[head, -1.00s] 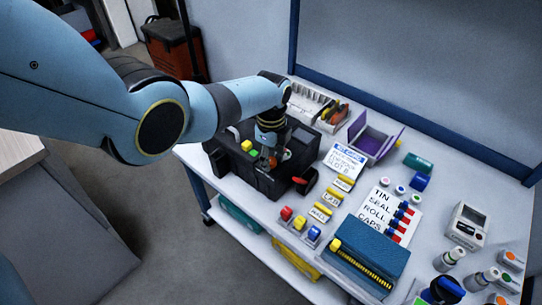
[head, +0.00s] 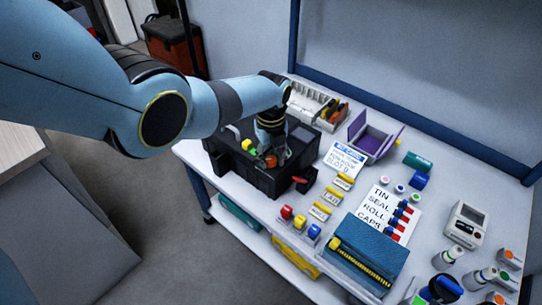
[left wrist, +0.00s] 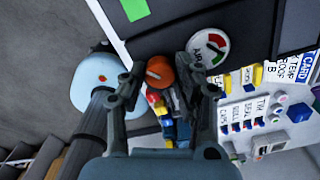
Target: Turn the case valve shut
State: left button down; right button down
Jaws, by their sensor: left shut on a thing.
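The black case (head: 240,165) stands at the left end of the white table. My left gripper (head: 268,153) reaches down onto its top. In the left wrist view, an orange-red round knob (left wrist: 159,72) with a pale mark, apparently the case valve, sits between the fingertips of my left gripper (left wrist: 160,80), which is shut on it. The knob also shows as a small orange spot in the head view (head: 271,161). A round white gauge (left wrist: 208,47) with red and green zones, lettered AIR, is just right of it. My right gripper is not in view.
Yellow and green blocks show on the case top, close to my gripper. A purple open box (head: 374,142), a lettered card (head: 388,213) and a blue box (head: 368,252) stand to the right. Red, yellow and blue buttons (head: 300,222) line the table's front edge.

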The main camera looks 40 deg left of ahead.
aim_at(271, 159)
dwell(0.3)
pick_arm(q)
jog(key=c, duration=1)
grip_release()
notch_tip(271, 159, up, 12)
